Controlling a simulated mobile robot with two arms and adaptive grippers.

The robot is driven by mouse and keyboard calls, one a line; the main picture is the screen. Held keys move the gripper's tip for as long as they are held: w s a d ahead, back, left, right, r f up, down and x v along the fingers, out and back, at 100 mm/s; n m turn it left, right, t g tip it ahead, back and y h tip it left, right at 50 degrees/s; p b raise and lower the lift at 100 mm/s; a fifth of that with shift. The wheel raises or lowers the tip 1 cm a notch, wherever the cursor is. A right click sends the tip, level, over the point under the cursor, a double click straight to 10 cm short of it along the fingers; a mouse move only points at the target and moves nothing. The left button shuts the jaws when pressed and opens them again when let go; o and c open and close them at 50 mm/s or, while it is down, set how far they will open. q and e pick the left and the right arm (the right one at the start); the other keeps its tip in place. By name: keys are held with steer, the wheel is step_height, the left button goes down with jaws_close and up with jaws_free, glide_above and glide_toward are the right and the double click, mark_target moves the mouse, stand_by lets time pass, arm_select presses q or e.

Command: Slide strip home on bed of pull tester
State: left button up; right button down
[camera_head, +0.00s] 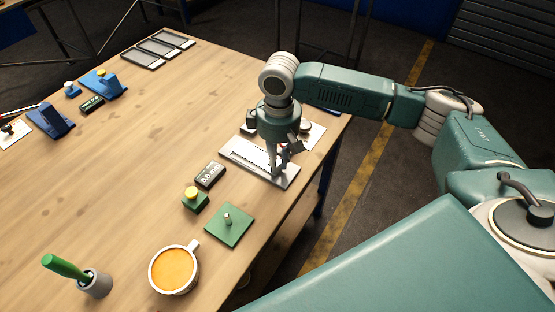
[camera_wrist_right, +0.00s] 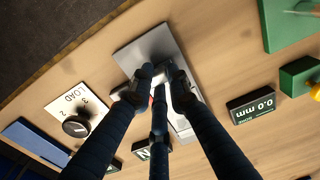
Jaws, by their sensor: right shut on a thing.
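The pull tester's bed (camera_head: 288,180) is a silver-grey plate lying near the table's right edge. It also shows in the wrist view (camera_wrist_right: 146,47). My right gripper (camera_head: 277,168) points down over the bed's near half. In the wrist view its dark fingers (camera_wrist_right: 157,80) close together over the plate. They are shut on a small pale piece, which I take to be the strip (camera_wrist_right: 159,92). The fingers hide most of it, so I cannot tell how far along the bed it sits. My left gripper is not in view.
A 0.0 mm readout (camera_head: 210,175) and a green block with a yellow knob (camera_head: 195,199) stand left of the bed. A LOAD dial card (camera_wrist_right: 78,112) lies on its other side. A green plate (camera_head: 229,225) and an orange-filled mug (camera_head: 174,269) are nearer. The table's middle is clear.

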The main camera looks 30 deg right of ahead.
steer(key=shift+w+a+p, duration=0.15)
steer(key=shift+w+p, duration=0.1)
steer(key=shift+p, duration=0.15)
steer(key=c, duration=1)
jaws_free()
steer(key=shift+f, duration=0.1)
step_height(320, 180, up, 7)
steer(key=p, duration=0.9)
